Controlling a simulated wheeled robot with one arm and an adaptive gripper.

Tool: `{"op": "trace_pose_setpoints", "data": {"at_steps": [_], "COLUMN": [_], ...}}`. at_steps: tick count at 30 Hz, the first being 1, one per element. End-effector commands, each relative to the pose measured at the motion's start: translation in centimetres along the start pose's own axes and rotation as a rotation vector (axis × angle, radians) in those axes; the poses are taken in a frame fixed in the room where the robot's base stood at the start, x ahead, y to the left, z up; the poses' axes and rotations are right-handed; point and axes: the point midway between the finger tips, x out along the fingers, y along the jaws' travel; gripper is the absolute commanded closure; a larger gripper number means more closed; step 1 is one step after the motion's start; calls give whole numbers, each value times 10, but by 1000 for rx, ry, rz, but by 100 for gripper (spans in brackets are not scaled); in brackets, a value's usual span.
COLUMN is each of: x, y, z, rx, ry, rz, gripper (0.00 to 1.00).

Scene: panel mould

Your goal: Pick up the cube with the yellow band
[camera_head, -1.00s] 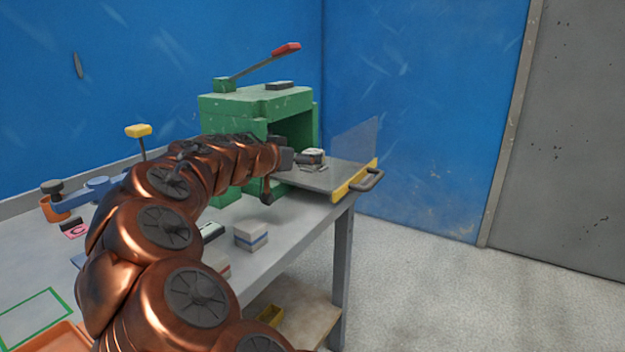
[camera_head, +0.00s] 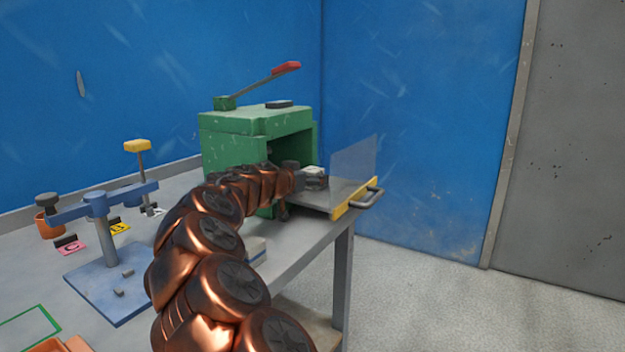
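A small pale block (camera_head: 314,170) shows on or just above the flat tray (camera_head: 322,198) in front of the green press. Its top is light; no yellow band can be made out on it. My gripper (camera_head: 314,181) is at this block, with dark finger parts against its near side. The fingers are small and partly hidden, so I cannot tell whether they are closed on it. Another pale cube with a blue band (camera_head: 257,250) stands on the table, mostly hidden behind my arm.
The green press (camera_head: 228,150) with a red-tipped lever (camera_head: 286,67) stands behind the tray. A clear upright panel (camera_head: 354,160) and yellow edge with handle (camera_head: 366,199) bound the tray's right. A blue stand (camera_head: 98,230) is at left.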

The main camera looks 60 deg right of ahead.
Motion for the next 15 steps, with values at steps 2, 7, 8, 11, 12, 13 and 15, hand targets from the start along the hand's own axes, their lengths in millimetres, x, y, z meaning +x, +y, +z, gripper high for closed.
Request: {"op": "trace_pose_setpoints", "data": {"at_steps": [2,7,8,11,12,13,15], "x": [10,14,14,14,14,14,14], "y": [0,0,0,0,0,0,0], "z": [1,-1,-1,-1,-1,-1,-1], "rx": [1,2,2,2,1,1,1], "ry": [-2,0,0,0,0,0,0], "rz": [1,-1,-1,-1,0,-1,-1], "gripper": [19,19,19,19,23,26,33]}}
